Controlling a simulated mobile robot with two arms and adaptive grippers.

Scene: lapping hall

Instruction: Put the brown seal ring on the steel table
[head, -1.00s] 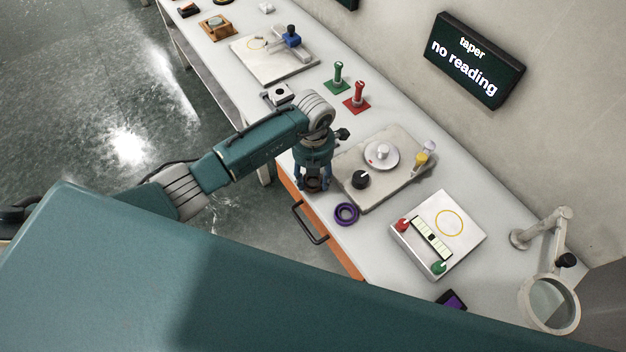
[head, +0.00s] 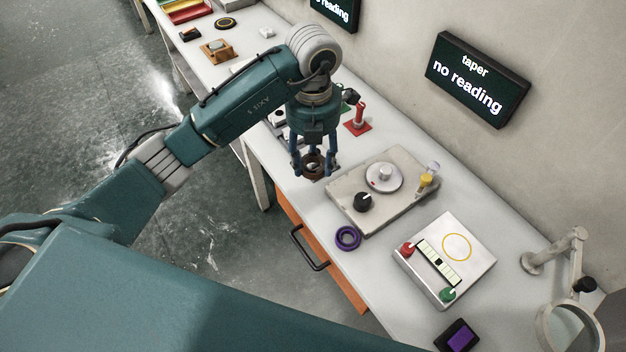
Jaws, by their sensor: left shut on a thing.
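The brown seal ring (head: 314,159) is between the fingers of my left gripper (head: 314,168). The gripper points down and is shut on the ring. The fingers and the palm above partly hide the ring. It appears raised over the near edge of the long pale grey bench (head: 375,282), left of the flat plate with the round dial; the exact gap is hard to tell. I cannot tell whether this bench is the steel table. My right gripper is out of view.
A purple ring (head: 348,238) lies near the front edge. Nearby stand the plate with a black knob (head: 345,190), a white box with red and green knobs (head: 470,240), a red stamp-like post (head: 359,118) and a magnifier (head: 545,322). An orange drawer (head: 320,255) is below.

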